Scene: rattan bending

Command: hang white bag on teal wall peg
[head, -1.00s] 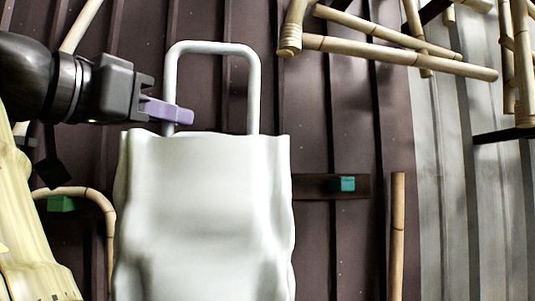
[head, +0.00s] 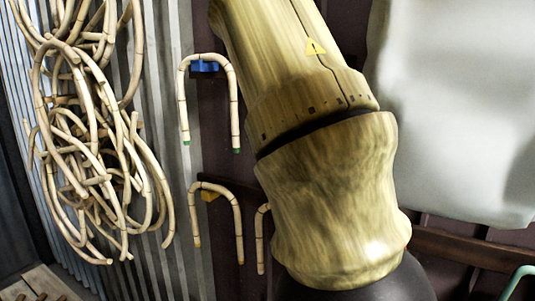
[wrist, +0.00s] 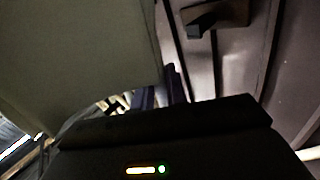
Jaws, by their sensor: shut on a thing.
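The white bag (head: 465,110) fills the upper right of the head view, partly behind my arm and cut off by the frame edge. Its handle is out of that view. In the wrist view the bag (wrist: 75,65) is a large grey-looking panel at the left. My gripper (wrist: 161,93) shows there as dark purple fingers beside the bag's edge, shut; the handle between them is hard to make out. A dark block-like peg (wrist: 194,31) on a wall board is at the top, apart from the bag. Its colour is too dark to confirm as teal. No teal block peg shows in the head view.
Bent rattan hangs on a blue peg (head: 204,67) and a yellow peg (head: 209,196). Tangled rattan coils (head: 90,140) hang at the left. A green curved tube (head: 517,279) is at the lower right, near a brown wall rail (head: 465,247).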

